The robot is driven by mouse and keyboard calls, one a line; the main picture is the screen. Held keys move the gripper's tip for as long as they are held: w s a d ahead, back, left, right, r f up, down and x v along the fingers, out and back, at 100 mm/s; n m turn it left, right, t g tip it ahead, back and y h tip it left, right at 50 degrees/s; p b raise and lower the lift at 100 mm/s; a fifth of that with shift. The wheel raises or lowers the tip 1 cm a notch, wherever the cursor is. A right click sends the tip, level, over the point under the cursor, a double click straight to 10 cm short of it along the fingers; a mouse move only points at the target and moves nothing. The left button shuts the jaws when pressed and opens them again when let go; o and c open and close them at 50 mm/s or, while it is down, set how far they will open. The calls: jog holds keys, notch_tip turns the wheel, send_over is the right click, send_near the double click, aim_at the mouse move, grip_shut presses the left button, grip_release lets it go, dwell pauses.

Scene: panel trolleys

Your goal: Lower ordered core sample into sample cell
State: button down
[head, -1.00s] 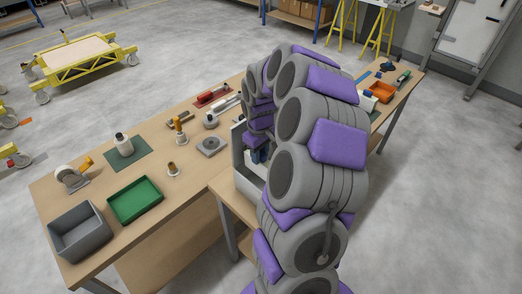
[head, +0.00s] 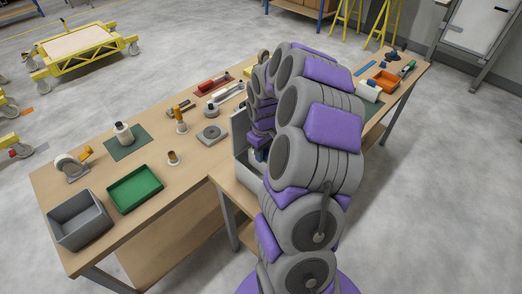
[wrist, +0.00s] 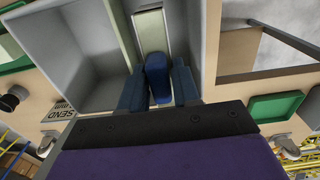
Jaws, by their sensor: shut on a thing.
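My gripper (wrist: 157,90) shows in the wrist view with its two blue fingers on either side of a dark blue rounded piece (wrist: 158,72). It is shut on this piece, probably the core sample; its far end is not clear. Beyond it is a grey walled box (wrist: 84,45) with a pale upright strip (wrist: 152,32) behind the piece. I cannot tell whether the piece touches the box. In the head view the grey box (head: 240,140) shows beside my arm, which hides most of it and my gripper.
A green tray (head: 135,189) and a grey bin (head: 79,220) stand at the bench's near left. An orange tray (head: 386,82) is at the far right.

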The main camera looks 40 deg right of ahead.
aim_at(263, 163)
jog(key=shift+d+f, duration=0.7)
jog(key=shift+f, duration=0.25)
jog(key=shift+a+f+b, duration=0.35)
jog(key=shift+a+f, duration=0.35)
jog(key=shift+a, duration=0.15)
jog(key=shift+d+f, duration=0.1)
jog(key=shift+f, duration=0.35)
jog(key=shift+d+f, duration=0.6)
jog(key=shift+f, duration=0.3)
jog(key=shift+a+f+b, duration=0.1)
jog(key=shift+a+b, duration=0.2)
jog(key=shift+a, duration=0.25)
jog(key=shift+d, duration=0.2)
jog(key=shift+d+f, duration=0.2)
